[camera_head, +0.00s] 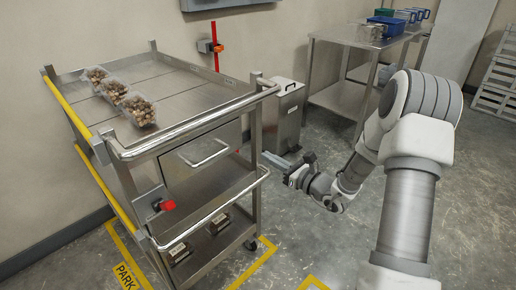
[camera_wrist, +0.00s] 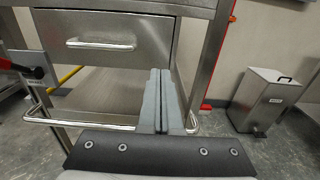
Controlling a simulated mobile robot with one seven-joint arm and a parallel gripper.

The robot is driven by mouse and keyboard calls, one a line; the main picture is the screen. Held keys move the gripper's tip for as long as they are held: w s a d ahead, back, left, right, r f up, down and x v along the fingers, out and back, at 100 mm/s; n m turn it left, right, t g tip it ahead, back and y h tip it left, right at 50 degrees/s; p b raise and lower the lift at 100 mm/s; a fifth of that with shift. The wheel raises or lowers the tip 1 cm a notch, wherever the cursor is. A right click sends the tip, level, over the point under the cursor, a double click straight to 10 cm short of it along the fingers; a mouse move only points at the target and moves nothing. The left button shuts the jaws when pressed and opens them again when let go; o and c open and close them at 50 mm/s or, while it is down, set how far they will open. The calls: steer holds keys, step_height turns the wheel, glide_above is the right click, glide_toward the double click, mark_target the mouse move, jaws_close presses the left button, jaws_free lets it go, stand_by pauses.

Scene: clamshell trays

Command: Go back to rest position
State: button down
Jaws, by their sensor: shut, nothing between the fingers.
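My gripper (camera_head: 292,172) is at the right side of a steel cart, in front of its right end. In the wrist view its two grey fingers (camera_wrist: 158,100) are together with nothing between them. They point toward the cart's drawer (camera_wrist: 104,38) and the open shelf below it. I cannot tell from these views whether the fingers touch the cart's lower rail (camera_wrist: 70,124). My arm reaches in from the right in the head view.
The cart's top (camera_head: 165,85) carries several clear clamshell trays (camera_head: 114,90) of brown items at its left. A steel bin (camera_head: 288,108) stands behind my gripper. A steel table (camera_head: 345,36) with blue containers (camera_head: 385,25) is at the back. The floor (camera_head: 300,235) in front is clear.

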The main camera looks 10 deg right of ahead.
steer(key=shift+s+d, duration=0.4)
steer(key=shift+s, duration=0.15)
